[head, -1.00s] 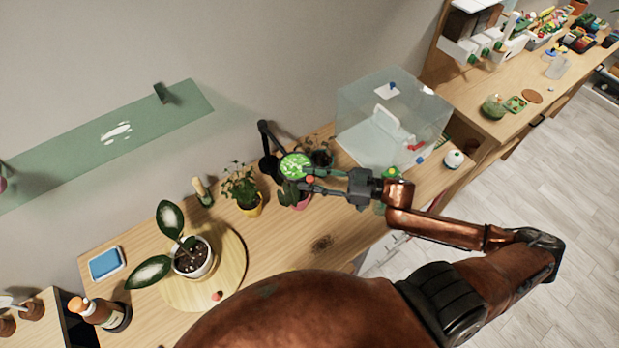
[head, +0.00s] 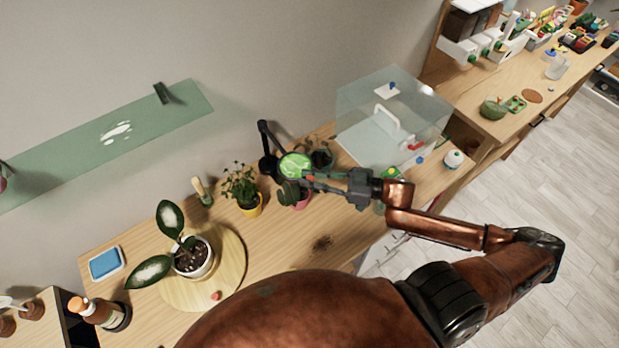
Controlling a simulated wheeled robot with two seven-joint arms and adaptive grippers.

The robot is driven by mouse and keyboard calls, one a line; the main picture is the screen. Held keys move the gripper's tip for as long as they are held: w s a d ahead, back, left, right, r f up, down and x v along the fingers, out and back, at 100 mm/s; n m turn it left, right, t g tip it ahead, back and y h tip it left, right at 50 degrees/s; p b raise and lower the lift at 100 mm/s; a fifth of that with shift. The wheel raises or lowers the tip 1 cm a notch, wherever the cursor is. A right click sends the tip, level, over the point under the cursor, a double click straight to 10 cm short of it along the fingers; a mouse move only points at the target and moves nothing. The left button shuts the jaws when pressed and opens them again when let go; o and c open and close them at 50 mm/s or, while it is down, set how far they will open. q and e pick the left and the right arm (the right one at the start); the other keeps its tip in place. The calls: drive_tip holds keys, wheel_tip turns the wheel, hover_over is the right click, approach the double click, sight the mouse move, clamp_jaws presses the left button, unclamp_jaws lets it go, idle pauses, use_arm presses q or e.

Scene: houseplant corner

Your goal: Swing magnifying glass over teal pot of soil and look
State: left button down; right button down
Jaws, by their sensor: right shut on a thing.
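The magnifying glass (head: 296,166) has a round lens, bright green inside a dark rim, on a black jointed arm (head: 265,143) standing at the back of the bench. My right gripper (head: 309,180) reaches in from the right and is shut on the magnifying glass at the near right side of its rim. The fingertips partly hide the spot they hold. A dark pot (head: 321,160) with a plant stands just behind and right of the lens; I cannot tell whether it is the teal pot of soil. My left gripper is out of view.
A pink pot (head: 297,201) stands just below the lens, and a yellow pot (head: 252,207) with a leafy plant to its left. A clear box (head: 392,120) stands behind my right gripper.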

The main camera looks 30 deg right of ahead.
drive_tip(key=shift+w+d+f, duration=0.1)
drive_tip(key=shift+d+f, duration=0.05)
drive_tip(key=shift+d, duration=0.4)
drive_tip(key=shift+w+d+n+g+y+b, duration=0.1)
drive_tip(key=shift+d+n+g+y+b, duration=0.55)
drive_tip(key=shift+d+g, duration=0.4)
drive_tip(key=shift+d, duration=0.15)
drive_tip(key=c, duration=1.8)
unclamp_jaws()
drive_tip(key=shift+c, duration=0.2)
drive_tip(key=v, duration=1.2)
drive_tip(key=shift+c, duration=0.2)
